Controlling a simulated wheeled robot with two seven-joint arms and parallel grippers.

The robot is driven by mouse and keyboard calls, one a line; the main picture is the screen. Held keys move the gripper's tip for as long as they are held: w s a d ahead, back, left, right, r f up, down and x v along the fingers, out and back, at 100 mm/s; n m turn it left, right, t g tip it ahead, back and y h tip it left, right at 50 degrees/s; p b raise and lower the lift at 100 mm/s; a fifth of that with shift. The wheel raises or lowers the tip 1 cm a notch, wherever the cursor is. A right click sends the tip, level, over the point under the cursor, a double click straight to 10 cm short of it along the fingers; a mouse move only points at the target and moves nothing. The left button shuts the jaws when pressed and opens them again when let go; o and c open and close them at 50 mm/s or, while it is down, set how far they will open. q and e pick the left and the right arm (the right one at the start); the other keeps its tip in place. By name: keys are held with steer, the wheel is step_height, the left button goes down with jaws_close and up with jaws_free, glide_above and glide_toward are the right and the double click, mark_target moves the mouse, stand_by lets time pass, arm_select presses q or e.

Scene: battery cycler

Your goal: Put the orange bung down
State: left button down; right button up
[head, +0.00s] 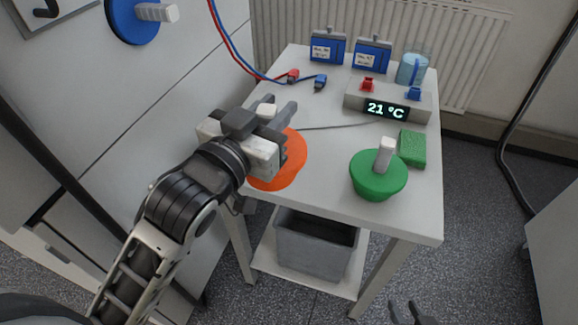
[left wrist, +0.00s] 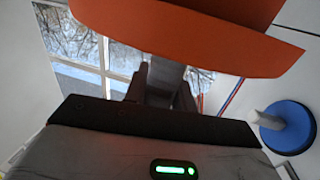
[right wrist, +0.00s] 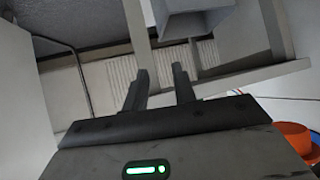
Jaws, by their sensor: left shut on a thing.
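The orange bung (head: 293,159) is a round orange disc at the left part of the white table, partly hidden behind my left gripper (head: 286,122). My left gripper is shut on the bung's pale handle. In the left wrist view the orange bung (left wrist: 190,35) fills the top of the picture. I cannot tell whether its underside touches the table. My right gripper (head: 408,312) is at the lower edge of the head view, away from the table; in the right wrist view its fingers (right wrist: 162,82) are apart with nothing between them.
A green bung (head: 377,175) with a pale handle stands at the table's front right, beside a green sponge (head: 412,148). A display unit (head: 386,108), blue boxes (head: 327,48) and a clear jug (head: 411,70) are behind. A blue bung (head: 133,20) sits on the left cabinet. A grey bin (head: 316,250) is below.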

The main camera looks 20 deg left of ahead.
arm_select(q)
steer(key=shift+s+d+r+m+g+h+b, duration=0.15)
steer(key=shift+d+r+m+h+b, duration=0.15)
steer(key=shift+d+h, duration=0.25)
steer(key=shift+d+r+m+g+h+b, duration=0.15)
steer(key=shift+d+r+m+h+b, duration=0.15)
steer(key=shift+d+h, duration=0.2)
steer(key=shift+d, duration=0.25)
steer(key=w+a+f, duration=0.3)
steer(key=w+f, duration=0.9)
steer(key=w, duration=0.1)
steer(key=shift+w+a+f+b, duration=0.15)
steer(key=shift+a+f+b, duration=0.15)
steer(key=shift+b, duration=0.1)
steer(key=shift+f, duration=0.15)
steer(key=c, duration=1.1)
jaws_free()
steer(key=shift+f, duration=0.1)
steer(key=shift+c, duration=0.2)
